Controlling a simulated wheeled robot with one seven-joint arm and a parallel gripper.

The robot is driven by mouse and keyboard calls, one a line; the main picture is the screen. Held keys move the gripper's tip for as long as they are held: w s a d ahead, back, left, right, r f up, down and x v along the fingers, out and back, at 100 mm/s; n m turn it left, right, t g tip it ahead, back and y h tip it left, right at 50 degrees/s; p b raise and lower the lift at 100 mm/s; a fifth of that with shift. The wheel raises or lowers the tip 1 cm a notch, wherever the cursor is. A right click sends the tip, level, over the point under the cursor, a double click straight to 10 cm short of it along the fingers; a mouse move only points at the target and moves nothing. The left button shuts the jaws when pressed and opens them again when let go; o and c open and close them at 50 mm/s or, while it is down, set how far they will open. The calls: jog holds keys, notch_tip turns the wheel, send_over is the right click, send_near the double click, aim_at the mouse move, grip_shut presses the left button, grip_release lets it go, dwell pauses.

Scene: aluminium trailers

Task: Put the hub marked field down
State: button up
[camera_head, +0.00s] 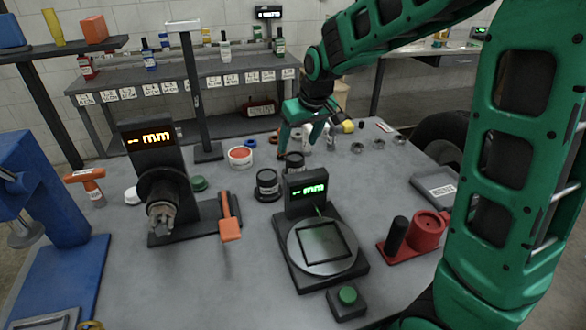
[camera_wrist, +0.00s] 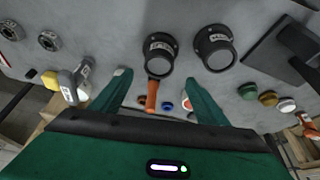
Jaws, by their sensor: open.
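Two black hubs stand on the grey bench. The nearer one (camera_head: 267,186) is left of the other (camera_head: 294,162), which stands just below my gripper (camera_head: 298,147). The wrist view shows both, one hub (camera_wrist: 160,56) just beyond the gap between my fingertips (camera_wrist: 160,80) and the other (camera_wrist: 214,50) to its right. Each has a pale label, too small to read, so I cannot tell which is marked field. My gripper is open, with its fingers spread and nothing visibly held between them.
A round-plate gauge with a green display (camera_head: 320,243) stands in front. A chuck gauge with an orange display (camera_head: 165,190) is left. A red-and-white pot (camera_head: 240,157) and an orange-handled tool (camera_head: 229,219) lie nearby. A red holder (camera_head: 427,230) is right. Some bare bench shows between them.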

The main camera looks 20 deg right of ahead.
aim_at(295, 157)
jog(key=x, duration=0.3)
jog(key=shift+d+f, duration=0.1)
jog(key=shift+d, duration=0.2)
jog(key=shift+x, duration=2.5)
jog(key=shift+s, duration=0.15)
jog(key=c, duration=1.4)
grip_shut()
